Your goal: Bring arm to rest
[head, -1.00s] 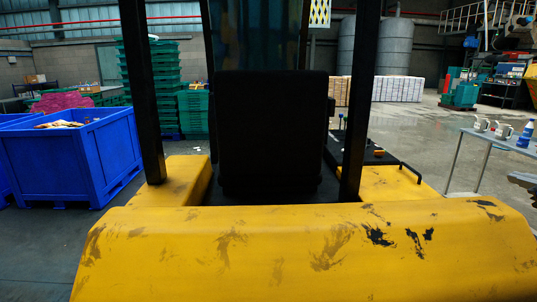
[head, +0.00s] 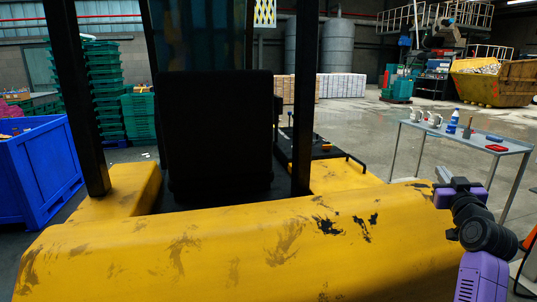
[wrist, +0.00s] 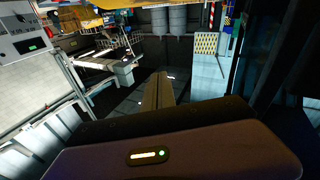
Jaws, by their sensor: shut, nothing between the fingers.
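My arm is in the head view at the lower right, with purple links and black joints. In the wrist view my gripper (wrist: 158,90) points away from the camera above the dark floor. Its fingers are together with nothing seen between them. Whether the arm touches the yellow body cannot be told.
A blue bin (head: 35,175) stands at the left, before stacked green crates (head: 100,90). A grey table (head: 465,139) with mugs, a blue bottle and red items stands at the right. A yellow skip (head: 505,85) is behind it. Open floor lies beyond the vehicle.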

